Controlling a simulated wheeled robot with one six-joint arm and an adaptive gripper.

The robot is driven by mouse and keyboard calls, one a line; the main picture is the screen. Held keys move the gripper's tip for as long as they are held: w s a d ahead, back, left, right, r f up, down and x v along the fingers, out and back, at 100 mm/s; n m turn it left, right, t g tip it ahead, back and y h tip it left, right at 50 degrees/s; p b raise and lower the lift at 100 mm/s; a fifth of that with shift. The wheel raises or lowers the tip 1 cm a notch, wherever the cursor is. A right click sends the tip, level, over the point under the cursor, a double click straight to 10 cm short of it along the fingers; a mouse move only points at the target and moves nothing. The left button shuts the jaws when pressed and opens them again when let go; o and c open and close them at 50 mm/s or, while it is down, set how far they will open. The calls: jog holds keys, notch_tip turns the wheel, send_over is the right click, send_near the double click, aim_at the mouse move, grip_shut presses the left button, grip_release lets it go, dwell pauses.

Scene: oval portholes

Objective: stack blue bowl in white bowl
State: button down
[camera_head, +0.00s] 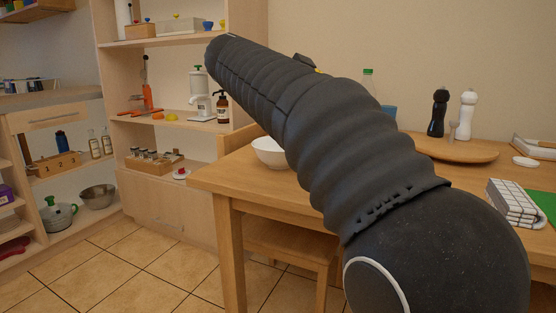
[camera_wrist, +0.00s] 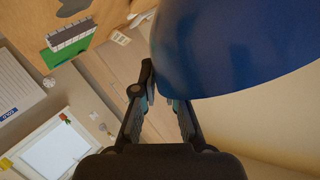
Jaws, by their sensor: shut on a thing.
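The blue bowl (camera_wrist: 240,45) fills the upper right of the wrist view, close to the camera. My gripper (camera_wrist: 162,88) is shut on its edge; the exact contact is partly hidden by the bowl. The white bowl (camera_head: 269,153) stands upright on the wooden table (camera_head: 215,178), near its left end in the head view. My arm covers its right side. My gripper is hidden behind my arm in the head view, and the white bowl does not show in the wrist view.
A round wooden board (camera_head: 450,151) carries a dark mill (camera_head: 438,113) and a white mill (camera_head: 466,115). A green-capped bottle (camera_head: 368,80) and a small blue patch show behind my arm. A chair (camera_head: 285,243) stands by the table.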

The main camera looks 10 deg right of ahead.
jog(key=w+a+f, duration=0.2)
jog(key=w, duration=0.1)
jog(key=w+a+f, duration=0.2)
jog(key=w, duration=0.1)
jog(key=w+a+f, duration=0.2)
jog(key=w, duration=0.1)
jog(key=shift+w+a+f+p, duration=0.3)
jog(key=shift+f+p, duration=0.05)
jog(key=shift+p, duration=0.05)
jog(key=shift+f+b, duration=0.45)
jog(key=shift+f, duration=1.55)
jog(key=shift+f+b, duration=0.55)
jog(key=shift+b, duration=0.1)
jog(key=c, duration=1.2)
grip_release()
jog(key=shift+c, duration=0.2)
jog(key=shift+r, duration=0.1)
jog(key=shift+r+p, duration=0.65)
jog(key=shift+p, duration=0.25)
jog(key=v, duration=1.2)
jog(key=shift+f+p, duration=0.3)
jog(key=shift+p, duration=0.05)
